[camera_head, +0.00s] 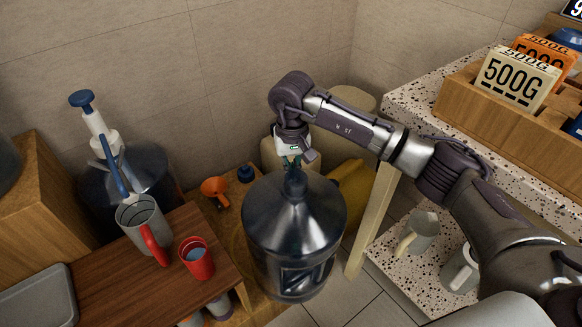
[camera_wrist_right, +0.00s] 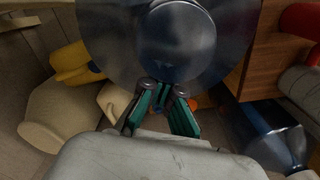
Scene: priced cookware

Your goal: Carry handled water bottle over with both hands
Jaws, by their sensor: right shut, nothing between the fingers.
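The handled water bottle (camera_head: 294,236) is a large, dark, clear jug with a narrow neck and a blue cap. It stands upright in the middle of the head view, with a handle recess low on its front side. My right gripper (camera_head: 292,162) is at the top of the bottle, right by its cap, pointing down. Its fingers are shut with nothing between them. In the right wrist view the fingers (camera_wrist_right: 163,92) show just below the bottle's round top (camera_wrist_right: 180,42). I cannot tell whether they touch it. My left gripper is not in view.
A brown wooden table (camera_head: 100,268) at left holds a grey pitcher (camera_head: 138,222) and a red cup (camera_head: 197,258). Another dark jug (camera_head: 125,185) with a pump stands behind. A speckled shelf (camera_head: 420,100) with price cards is at right. A yellow container (camera_head: 352,190) sits behind the bottle.

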